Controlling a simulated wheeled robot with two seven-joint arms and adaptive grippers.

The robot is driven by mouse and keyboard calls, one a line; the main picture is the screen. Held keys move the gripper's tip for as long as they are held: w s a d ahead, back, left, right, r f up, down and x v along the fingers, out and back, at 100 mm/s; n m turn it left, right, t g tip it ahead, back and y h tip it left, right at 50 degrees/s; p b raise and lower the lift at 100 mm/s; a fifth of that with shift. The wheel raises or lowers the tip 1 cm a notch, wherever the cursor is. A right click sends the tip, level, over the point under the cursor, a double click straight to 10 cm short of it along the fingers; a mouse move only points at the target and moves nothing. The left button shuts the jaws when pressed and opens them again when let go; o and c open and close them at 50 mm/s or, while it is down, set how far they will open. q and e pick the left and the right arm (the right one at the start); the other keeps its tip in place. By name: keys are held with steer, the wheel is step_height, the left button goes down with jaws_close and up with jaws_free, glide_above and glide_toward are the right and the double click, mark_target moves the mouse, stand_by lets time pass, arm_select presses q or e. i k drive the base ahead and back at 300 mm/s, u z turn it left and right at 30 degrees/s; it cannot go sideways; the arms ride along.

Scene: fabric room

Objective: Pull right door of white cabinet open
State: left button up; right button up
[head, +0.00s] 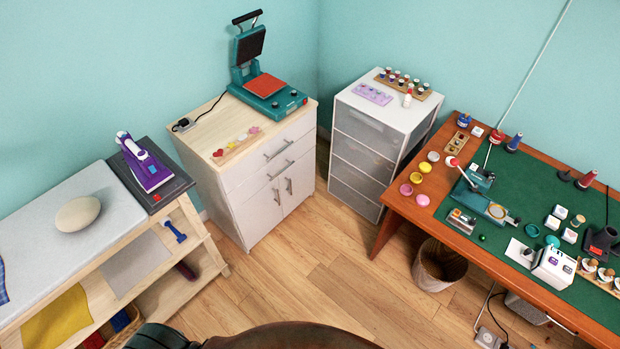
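The white cabinet (232,205) stands against the back wall, left of the room corner, with a light wood top. Its front has two drawers above two doors. The right door (302,180) is shut, with a vertical bar handle (289,186) near its left edge. The left door (260,217) is also shut, its handle (276,196) close beside the other. Neither of my grippers shows in the head view.
A heat press (268,85) stands on the cabinet. A grey drawer unit (364,150) stands to its right, then a wooden desk (400,203). An ironing bench (90,245) is at left. A brown rounded object (290,337) shows at the bottom. Wood floor (315,255) before the cabinet is clear.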

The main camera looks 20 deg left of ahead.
mark_target(296, 183)
steer(key=i, duration=0.7)
steer(key=u, duration=1.05)
steer(key=i, duration=0.6)
steer(key=u, duration=0.7)
